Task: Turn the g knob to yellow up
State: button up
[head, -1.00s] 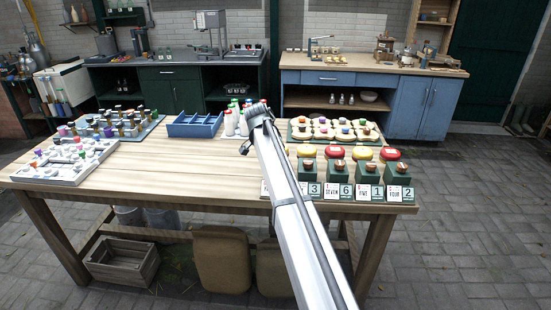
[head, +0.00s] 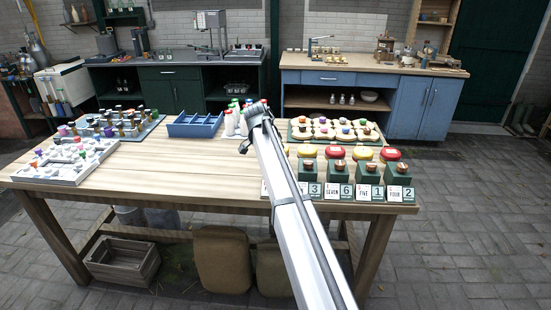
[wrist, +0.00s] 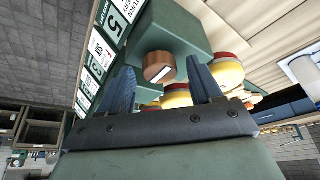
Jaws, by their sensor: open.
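Several green blocks with copper knobs stand in a row at the table's front right in the head view, including one copper knob (head: 337,163). No letter g is readable, so I cannot tell which knob is g. My gripper (head: 244,147) is over the middle of the table, its fingers mostly hidden in the head view. In the wrist view my gripper (wrist: 161,79) is open, with two blue-grey fingers apart. A copper knob (wrist: 157,67) with a pale mark on a green block (wrist: 185,35) appears between the fingertips. I see no clear contact, and no yellow mark on this knob.
A blue tray (head: 180,130), white bottles (head: 229,124) and a pale panel with coloured parts (head: 70,176) are also on the table. The table's left-middle is clear.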

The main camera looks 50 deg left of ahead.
jog(key=shift+r, duration=0.15)
jog(key=v, duration=1.3)
jog(key=shift+s+r, duration=0.2)
jog(key=shift+r, duration=0.05)
